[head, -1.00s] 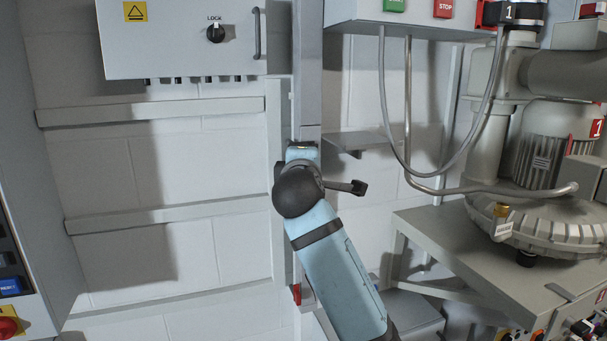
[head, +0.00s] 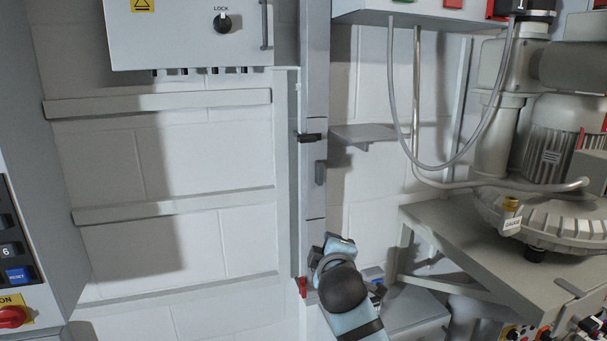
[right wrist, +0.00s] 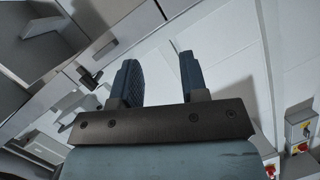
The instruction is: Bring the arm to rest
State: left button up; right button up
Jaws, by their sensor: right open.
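My right arm (head: 346,290), pale blue with a black rounded joint, comes in from the bottom of the head view, low in front of the grey column. Its gripper is not clearly visible in the head view. In the right wrist view my right gripper (right wrist: 157,62) is open, with two dark fingers apart and nothing between them. White wall and grey structures show beyond the fingers. My left gripper is in neither view.
A grey column (head: 314,110) with a black lever (head: 310,137) stands behind the arm. A blower (head: 550,205) sits on a grey stand (head: 440,222) at right. A control panel (head: 18,235) is at left. The railed wall between is clear.

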jog(key=s+d+f+m+g+y, duration=0.1)
jog(key=s+d+f+m, duration=0.15)
jog(key=s+f, duration=0.45)
jog(key=s+d+f+m+g, duration=0.1)
jog(key=s+d+f, duration=0.25)
jog(key=f, duration=0.75)
jog(key=s+d+f+m+g+y, duration=0.1)
jog(key=s+d+f+m, duration=0.1)
jog(key=s+f, duration=0.5)
jog(key=s+d+f+m, duration=0.3)
jog(key=s+f, duration=0.3)
jog(key=s, duration=0.3)
jog(key=s+d+f+m+g, duration=0.1)
jog(key=s+d+f+m, duration=0.2)
jog(key=s+f, duration=0.3)
jog(key=s+p, duration=0.1)
jog(key=s, duration=0.2)
jog(key=shift+s+g+y, duration=0.15)
jog(key=shift+g+y, duration=0.15)
